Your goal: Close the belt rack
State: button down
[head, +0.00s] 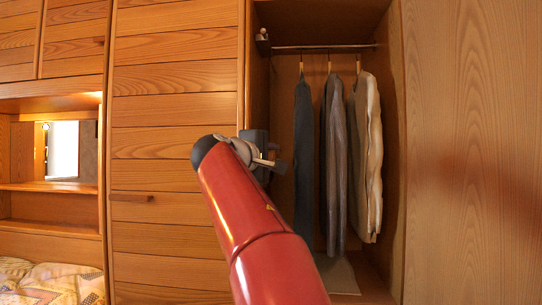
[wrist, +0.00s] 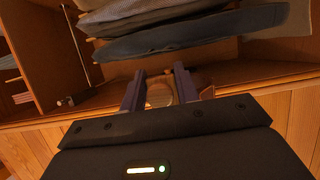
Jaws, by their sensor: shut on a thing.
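My gripper (head: 277,164) is at the left side of the open wardrobe, partly hidden behind my red arm in the head view. In the wrist view, the two dark fingers of my gripper (wrist: 160,84) stand apart on either side of a small round tan part, which looks like the end of the belt rack (wrist: 160,95). Another brown piece shows just right of the right finger. The rest of the rack is hidden by my gripper and arm, so how far it is pulled out cannot be told.
Several garments (head: 335,150) hang from a rail (head: 325,48) inside the wardrobe, right of my gripper. A closed slatted wooden door (head: 175,150) is to the left. A plain wood panel (head: 470,150) is at right, and a bed (head: 50,282) at lower left.

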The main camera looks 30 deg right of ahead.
jog(key=c, duration=1.2)
grip_release()
jog(key=shift+c, duration=0.2)
jog(key=shift+a, duration=0.1)
jog(key=b+v, duration=0.1)
jog(key=v, duration=0.6)
jog(key=shift+s+a, duration=0.25)
jog(key=shift+a, duration=0.05)
jog(key=shift+f, duration=0.1)
